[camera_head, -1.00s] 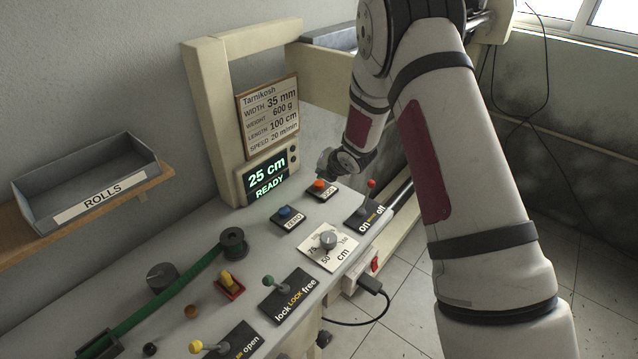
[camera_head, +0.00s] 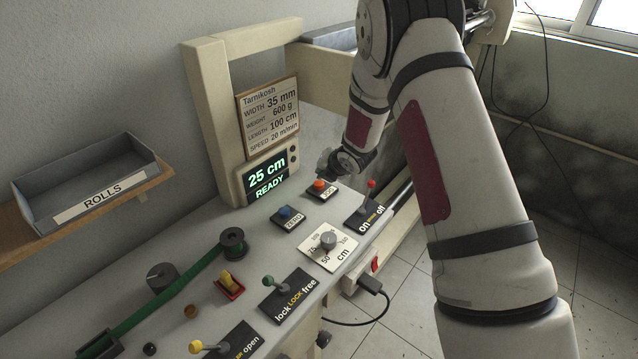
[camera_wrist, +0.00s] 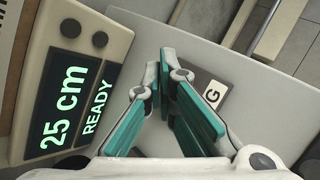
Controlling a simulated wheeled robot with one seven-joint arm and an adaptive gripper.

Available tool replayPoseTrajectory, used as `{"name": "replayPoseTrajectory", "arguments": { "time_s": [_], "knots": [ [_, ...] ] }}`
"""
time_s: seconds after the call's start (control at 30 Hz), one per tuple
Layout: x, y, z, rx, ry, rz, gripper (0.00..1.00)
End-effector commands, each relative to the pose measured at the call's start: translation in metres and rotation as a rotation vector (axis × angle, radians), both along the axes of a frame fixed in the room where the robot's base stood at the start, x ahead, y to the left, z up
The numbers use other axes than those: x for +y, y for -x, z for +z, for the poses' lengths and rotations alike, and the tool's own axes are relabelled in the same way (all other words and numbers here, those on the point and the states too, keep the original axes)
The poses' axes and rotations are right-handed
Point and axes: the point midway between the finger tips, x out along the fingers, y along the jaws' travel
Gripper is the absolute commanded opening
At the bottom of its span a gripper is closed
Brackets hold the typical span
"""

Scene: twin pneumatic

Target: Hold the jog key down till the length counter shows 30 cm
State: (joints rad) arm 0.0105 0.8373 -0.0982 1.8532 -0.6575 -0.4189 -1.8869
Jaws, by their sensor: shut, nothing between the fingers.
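The length counter (camera_head: 267,176) reads 25 cm with READY under it, in green on a dark screen. It also shows at the left of the wrist view (camera_wrist: 68,105). The jog key (camera_head: 319,184) is an orange button on a dark plate labelled JOG, on the grey panel to the right of the counter. In the wrist view my gripper (camera_wrist: 164,78) is shut and empty, with its teal-padded fingers together. The fingers hide the orange button there, and only the end of its label (camera_wrist: 212,95) shows. Whether the tips touch the key cannot be told.
A blue ZERO button (camera_head: 285,212) sits close to the jog key. The red on/off lever (camera_head: 371,184) and the length dial (camera_head: 328,240) are also nearby. The sign post (camera_head: 215,125) rises behind the counter. Levers and a green strip (camera_head: 170,293) fill the front.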

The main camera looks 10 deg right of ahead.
Motion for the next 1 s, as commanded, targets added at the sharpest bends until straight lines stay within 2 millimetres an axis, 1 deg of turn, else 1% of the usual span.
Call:
{"name": "replayPoseTrajectory", "arguments": {
  "time_s": [0.2, 1.0],
  "knots": [
    [0.0, 0.0001, -0.0078, 0.002, 0.001, -0.001, 0.0],
    [0.0004, 0.0001, -0.012, 0.001, 0.0, 0.001, 0.0]
  ]
}}
